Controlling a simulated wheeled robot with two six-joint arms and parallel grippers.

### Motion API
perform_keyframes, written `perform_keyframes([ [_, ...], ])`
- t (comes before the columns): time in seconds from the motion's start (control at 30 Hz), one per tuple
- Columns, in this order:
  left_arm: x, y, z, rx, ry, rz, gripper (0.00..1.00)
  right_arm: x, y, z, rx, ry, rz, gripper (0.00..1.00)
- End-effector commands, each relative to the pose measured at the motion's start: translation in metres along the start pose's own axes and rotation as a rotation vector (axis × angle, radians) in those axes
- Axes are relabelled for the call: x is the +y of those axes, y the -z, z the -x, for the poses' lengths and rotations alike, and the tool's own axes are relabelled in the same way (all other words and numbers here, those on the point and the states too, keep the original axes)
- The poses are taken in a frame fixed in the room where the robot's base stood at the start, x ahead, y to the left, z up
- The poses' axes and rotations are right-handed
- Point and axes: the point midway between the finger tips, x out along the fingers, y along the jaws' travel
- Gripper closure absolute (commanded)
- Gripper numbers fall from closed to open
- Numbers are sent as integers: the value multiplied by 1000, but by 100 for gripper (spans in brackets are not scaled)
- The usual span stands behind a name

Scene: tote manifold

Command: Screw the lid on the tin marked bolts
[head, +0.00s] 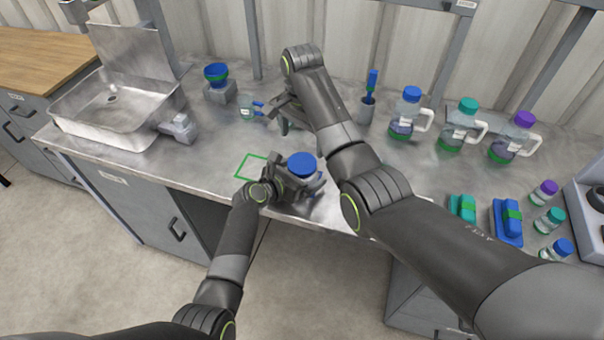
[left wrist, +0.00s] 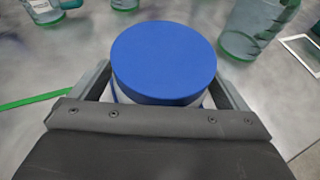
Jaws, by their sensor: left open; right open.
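A blue round lid (head: 302,163) sits on top of a pale container near the front edge of the bench. In the left wrist view the blue lid (left wrist: 165,60) is large and central, with a thin strip of the container showing below it. My left gripper (head: 292,184) is open, with its fingers on either side of the lidded container; contact is not clear. My right gripper (head: 278,112) is open and empty farther back, beside a small clear cup with blue handles (head: 248,108). I can read no "bolts" marking, and whether the lid is threaded tight cannot be seen.
A green square outline (head: 250,167) lies on the bench left of the container. A sink (head: 115,105) stands at the left. Jugs with blue (head: 411,94), teal (head: 468,105) and purple lids (head: 524,119) stand at the back right.

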Motion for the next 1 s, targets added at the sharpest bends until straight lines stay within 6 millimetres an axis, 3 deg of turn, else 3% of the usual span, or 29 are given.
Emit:
perform_keyframes([
  [0.33,0,0,-2,-1,0,0,5,0,0,0,0,0,0,8],
  [0.83,0,0,-1,0,0,0,71,0,0,0,0,0,0,8],
  [0.9,0,0,-1,0,0,0,80,0,0,0,0,0,4,18],
  [1.0,0,0,-1,0,0,0,93,0,0,0,0,0,44,18],
])
